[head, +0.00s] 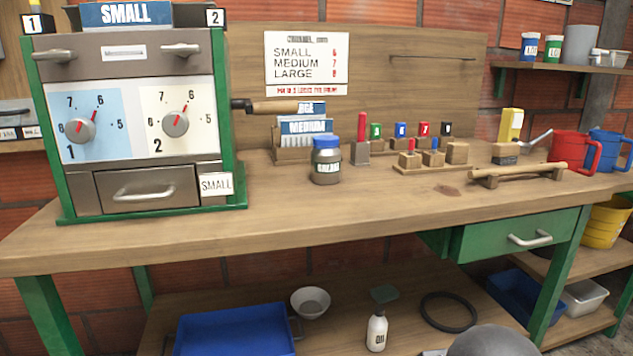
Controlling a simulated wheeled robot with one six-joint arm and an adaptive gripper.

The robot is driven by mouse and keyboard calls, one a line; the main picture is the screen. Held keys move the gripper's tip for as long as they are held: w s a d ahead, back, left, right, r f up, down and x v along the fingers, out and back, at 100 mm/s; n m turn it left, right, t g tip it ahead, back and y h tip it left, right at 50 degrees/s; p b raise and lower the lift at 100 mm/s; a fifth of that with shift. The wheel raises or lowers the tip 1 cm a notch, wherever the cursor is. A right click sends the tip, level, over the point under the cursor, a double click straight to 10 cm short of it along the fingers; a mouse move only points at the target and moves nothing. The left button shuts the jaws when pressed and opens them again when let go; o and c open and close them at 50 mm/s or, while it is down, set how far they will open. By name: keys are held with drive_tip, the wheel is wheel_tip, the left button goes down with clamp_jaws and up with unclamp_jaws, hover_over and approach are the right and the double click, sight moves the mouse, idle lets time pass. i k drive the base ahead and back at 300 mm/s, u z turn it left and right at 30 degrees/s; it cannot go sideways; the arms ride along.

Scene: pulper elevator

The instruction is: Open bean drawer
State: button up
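A green machine stands at the left of the wooden bench, with a small drawer (113,203) low in its front. This drawer has a grey metal handle (143,191) and looks shut. A "SMALL" tag (216,184) is just right of it. Another drawer, green (490,241), hangs under the bench top at the right, with a metal handle (530,239); it also looks shut. I cannot tell from labels which one is the bean drawer. My gripper is not in view; only a grey rounded part, probably of my arm, shows at the bottom edge.
Two dials (79,128) sit above the machine's drawer. A blue-lidded jar (326,162) stands right of the machine on the bench (400,205). Coloured blocks, a log on a stand (517,172) and red (568,152) and blue jugs (606,150) are farther right. A blue tray (235,330) lies below.

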sight(164, 187)
drive_tip(key=z, duration=0.7)
drive_tip(key=k, duration=0.85)
drive_tip(key=u, duration=0.7)
drive_tip(key=i, duration=0.5)
